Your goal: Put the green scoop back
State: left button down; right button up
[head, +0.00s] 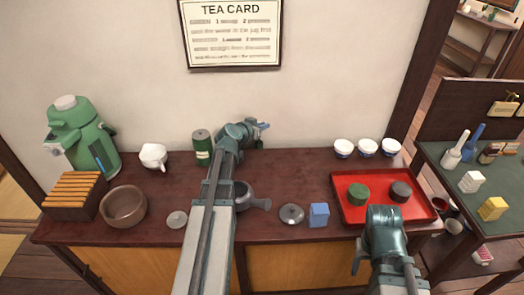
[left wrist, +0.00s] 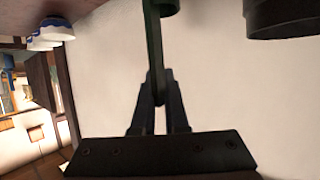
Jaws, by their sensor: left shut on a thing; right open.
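My left gripper (head: 264,126) is near the back wall, just right of the green tea canister (head: 203,146). In the left wrist view its fingers (left wrist: 158,98) are shut on the narrow handle of the green scoop (left wrist: 156,45). The scoop's upper end runs out of that view. My right gripper (head: 386,266) is open at the table's front right, close to the red tray (head: 345,213).
A purple-grey pot (head: 258,204) is partly behind my left arm. White-and-blue cups (head: 367,147) are at back right. A dark cylinder (left wrist: 287,16) is near the scoop.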

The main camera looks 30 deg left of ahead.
aim_at(259, 143)
pick_arm(q)
jog(key=shift+f+b, duration=3.3)
jog(key=shift+f, duration=0.6)
pick_arm(e)
notch_tip(259, 143, down, 8)
jog(key=shift+r, duration=0.15)
pick_arm(q)
jog(key=shift+f, duration=0.2)
jog(key=c, duration=0.9)
grip_release()
jog(key=shift+r, duration=0.1)
jog(key=shift+c, duration=0.2)
jog(key=shift+r, duration=0.1)
jog(key=shift+s+r, duration=0.2)
jog(key=p+v, duration=0.4)
jog(key=v, duration=0.7)
jog(key=shift+s+p, duration=0.25)
jog(key=shift+p, duration=0.05)
pick_arm(e)
notch_tip(259, 143, up, 5)
jog(key=shift+f, duration=0.2)
